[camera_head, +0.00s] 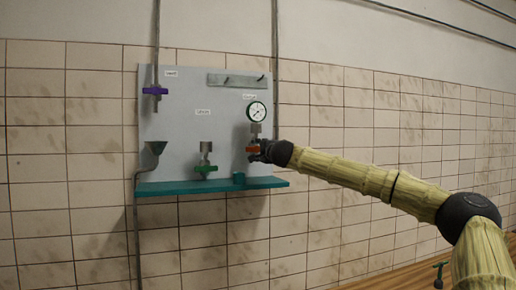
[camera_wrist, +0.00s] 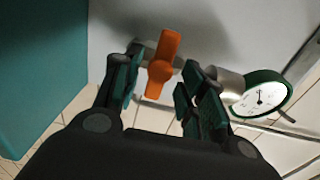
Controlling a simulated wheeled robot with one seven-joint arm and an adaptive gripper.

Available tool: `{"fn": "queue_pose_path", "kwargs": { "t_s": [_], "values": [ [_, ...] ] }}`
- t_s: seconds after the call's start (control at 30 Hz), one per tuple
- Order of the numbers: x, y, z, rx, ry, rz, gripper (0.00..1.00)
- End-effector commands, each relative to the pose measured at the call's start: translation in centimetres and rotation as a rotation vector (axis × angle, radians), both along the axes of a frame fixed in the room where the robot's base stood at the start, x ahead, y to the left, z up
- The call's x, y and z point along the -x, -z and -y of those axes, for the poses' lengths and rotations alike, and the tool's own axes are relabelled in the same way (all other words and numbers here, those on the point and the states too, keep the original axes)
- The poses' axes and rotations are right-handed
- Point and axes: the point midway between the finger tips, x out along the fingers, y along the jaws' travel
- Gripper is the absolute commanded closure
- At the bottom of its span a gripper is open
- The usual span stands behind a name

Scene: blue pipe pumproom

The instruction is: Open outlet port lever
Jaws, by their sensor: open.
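An orange lever (camera_head: 253,150) sits on the pipe under the round gauge, at the right of the grey wall panel. In the wrist view the orange lever (camera_wrist: 162,67) lies between the two fingers of my gripper (camera_wrist: 163,60). The fingers are open, one to each side of it, with gaps visible. In the head view my gripper (camera_head: 266,151) reaches the lever from the right and partly covers it. The labels on the panel are too small to read surely.
The gauge (camera_head: 257,111) is above the lever and close to my right finger in the wrist view. A purple lever (camera_head: 155,91), a green lever (camera_head: 206,169) and a funnel (camera_head: 156,147) are on the panel (camera_head: 182,121). A teal shelf (camera_head: 210,185) juts out below.

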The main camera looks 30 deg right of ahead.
Motion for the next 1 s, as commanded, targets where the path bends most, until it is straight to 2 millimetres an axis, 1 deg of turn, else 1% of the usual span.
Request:
{"fn": "queue_pose_path", "kwargs": {
  "t_s": [0.1,0.2,0.53,0.57,0.6,0.77,0.8,1.0],
  "values": [
    [-0.8,-0.01,0.23,0.0,0.001,-0.001,0.59],
    [-1.15,0.0,0.32,0.0,0.001,-0.001,0.59],
    [-1.34,0.05,0.31,0.0,0.0,0.0,0.59],
    [-1.33,0.05,0.31,0.0,0.0,0.0,0.61],
    [-1.33,0.06,0.32,0.0,0.0,0.0,0.68],
    [-1.32,0.07,0.34,0.0,0.0,0.0,0.97],
    [-1.32,0.07,0.34,0.0,0.0,0.0,1.0],
    [-1.32,0.16,0.35,-0.005,0.001,0.0,1.0]
  ]
}}
